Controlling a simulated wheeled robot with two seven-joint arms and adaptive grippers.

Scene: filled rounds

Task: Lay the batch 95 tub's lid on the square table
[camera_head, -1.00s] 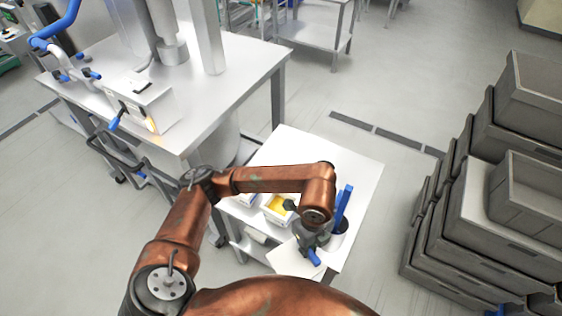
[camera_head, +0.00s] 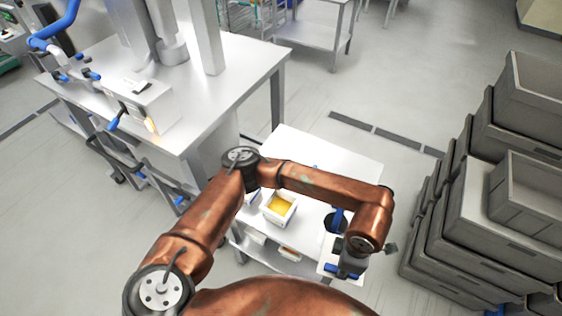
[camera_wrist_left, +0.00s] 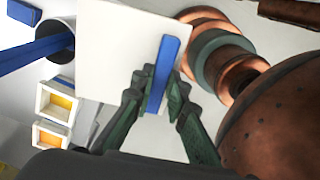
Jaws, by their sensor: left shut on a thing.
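My left gripper (camera_head: 352,260) is shut on the blue handle of a flat white lid (camera_head: 327,266). In the left wrist view the fingers (camera_wrist_left: 160,98) pinch the blue strip, and the white plate of the lid (camera_wrist_left: 115,50) extends beyond it. The lid is held near the front right corner of a small white table (camera_head: 320,150). An open white tub (camera_head: 280,218) with yellow filling stands on this table, with a second tub (camera_head: 252,196) partly hidden behind my arm. Both tubs show open in the wrist view. No batch numbers are legible. My right gripper is out of view.
A dark cup (camera_head: 328,222) with a blue tool stands on the small table near my gripper. Stacked grey crates (camera_head: 470,225) stand close on the right. A large steel table (camera_head: 215,95) with equipment is at the left. Floor shows between table and crates.

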